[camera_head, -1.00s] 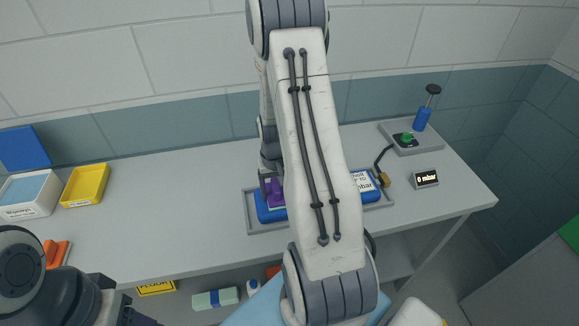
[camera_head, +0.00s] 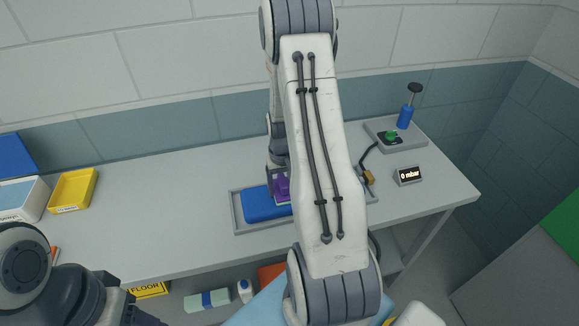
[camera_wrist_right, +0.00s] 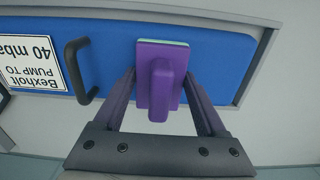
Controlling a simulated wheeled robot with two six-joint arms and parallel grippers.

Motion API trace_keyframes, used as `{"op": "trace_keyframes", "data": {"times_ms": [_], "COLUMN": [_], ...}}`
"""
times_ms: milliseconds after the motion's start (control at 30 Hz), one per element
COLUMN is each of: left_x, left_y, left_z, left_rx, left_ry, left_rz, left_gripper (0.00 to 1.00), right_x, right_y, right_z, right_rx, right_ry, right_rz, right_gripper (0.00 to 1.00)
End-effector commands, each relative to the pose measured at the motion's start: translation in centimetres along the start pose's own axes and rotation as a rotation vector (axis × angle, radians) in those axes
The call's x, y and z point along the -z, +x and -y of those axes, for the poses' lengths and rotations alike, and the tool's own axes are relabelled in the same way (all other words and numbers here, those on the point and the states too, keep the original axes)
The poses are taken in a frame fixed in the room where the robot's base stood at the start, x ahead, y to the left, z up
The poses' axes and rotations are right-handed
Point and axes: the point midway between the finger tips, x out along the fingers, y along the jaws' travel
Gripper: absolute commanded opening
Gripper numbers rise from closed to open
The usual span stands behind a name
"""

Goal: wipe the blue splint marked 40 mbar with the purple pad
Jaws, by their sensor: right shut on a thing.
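The blue splint (camera_head: 262,207) lies in a shallow grey tray (camera_head: 240,226) on the bench, its right part hidden behind my right arm. In the right wrist view the splint (camera_wrist_right: 222,65) shows a dark handle and a white label (camera_wrist_right: 35,55) reading "Bexholt PUMP TO 40 mbar", upside down. My right gripper (camera_head: 279,184) is shut on the purple pad (camera_head: 283,189), which is at the splint's top face; the pad (camera_wrist_right: 165,62) also shows in the right wrist view. My left gripper (camera_head: 138,314) is partly seen at the bottom left, its fingers cut off.
A display (camera_head: 408,176) reads 0 mbar. Behind it a grey base (camera_head: 405,142) holds a green knob and a blue pump (camera_head: 405,117). A yellow bin (camera_head: 72,190) and a white box stand at left. Bench room is free between the bin and tray.

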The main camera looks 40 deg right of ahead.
Motion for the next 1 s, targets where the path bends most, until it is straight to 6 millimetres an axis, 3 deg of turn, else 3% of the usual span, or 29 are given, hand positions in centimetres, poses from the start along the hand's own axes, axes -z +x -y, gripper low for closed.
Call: {"op": "trace_keyframes", "data": {"times_ms": [33, 100, 600, 1000], "left_x": [0.1, 0.1, 0.3, 0.3], "left_y": [-1.0, -1.5, -5.3, -5.9], "left_z": [-0.1, -0.1, -0.4, -0.4], "left_rx": [0.000, 0.000, 0.000, 0.000], "left_ry": [0.000, 0.000, 0.006, 0.007], "left_rz": [-0.001, -0.001, -0.001, -0.001], "left_gripper": [0.57, 0.57, 0.57, 0.57], "right_x": [0.1, 0.0, 0.0, 0.0], "right_y": [-1.7, -3.0, -7.3, -8.1], "right_z": [0.1, 0.2, 0.9, 1.1], "right_rx": [0.000, 0.000, 0.000, 0.000], "right_ry": [-0.002, -0.003, -0.014, -0.015], "right_rz": [-0.004, -0.003, -0.001, -0.001], "right_gripper": [0.22, 0.22, 0.22, 0.22]}}
